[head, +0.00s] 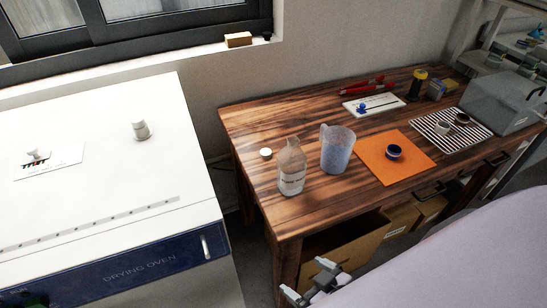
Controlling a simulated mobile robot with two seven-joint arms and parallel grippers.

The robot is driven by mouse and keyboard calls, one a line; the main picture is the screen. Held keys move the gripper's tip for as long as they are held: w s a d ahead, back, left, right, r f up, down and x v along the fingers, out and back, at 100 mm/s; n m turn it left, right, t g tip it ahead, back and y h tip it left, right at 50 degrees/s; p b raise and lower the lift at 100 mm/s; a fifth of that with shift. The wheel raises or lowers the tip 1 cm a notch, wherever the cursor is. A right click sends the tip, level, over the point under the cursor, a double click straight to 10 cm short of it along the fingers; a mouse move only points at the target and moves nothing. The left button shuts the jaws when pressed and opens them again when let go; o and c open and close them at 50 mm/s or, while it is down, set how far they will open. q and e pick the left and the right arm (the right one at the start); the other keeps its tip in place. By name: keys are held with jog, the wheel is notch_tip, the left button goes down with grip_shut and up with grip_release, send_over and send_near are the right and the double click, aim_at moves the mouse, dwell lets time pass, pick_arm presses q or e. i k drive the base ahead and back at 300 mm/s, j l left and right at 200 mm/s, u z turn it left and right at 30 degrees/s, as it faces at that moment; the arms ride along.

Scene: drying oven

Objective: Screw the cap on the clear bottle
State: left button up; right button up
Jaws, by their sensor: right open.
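The clear bottle (291,170), with a pale label, stands upright and uncapped near the left front of the wooden table. A small white cap (266,153) lies flat on the table, just behind and to the left of the bottle, apart from it. My right gripper (309,281) is at the bottom of the view, in front of the table's front edge and nearer than the bottle. It is open and empty, its two fingers spread. My left gripper is not in view.
A translucent beaker (337,150) stands close to the bottle's right. An orange mat (415,143) carries a dark blue round item (394,151). Farther right are a striped mat (430,122) and a grey box (495,103).

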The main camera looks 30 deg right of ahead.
aim_at(292, 160)
jog(key=k+l+u, duration=0.15)
jog(key=l+u, duration=0.15)
jog(key=l, duration=0.2)
jog(key=k+l+u, duration=0.3)
jog(key=l, duration=0.15)
jog(key=k+l+u, duration=0.3)
jog(key=l, duration=0.15)
jog(key=k+l+u, duration=0.2)
jog(key=l+u, duration=0.15)
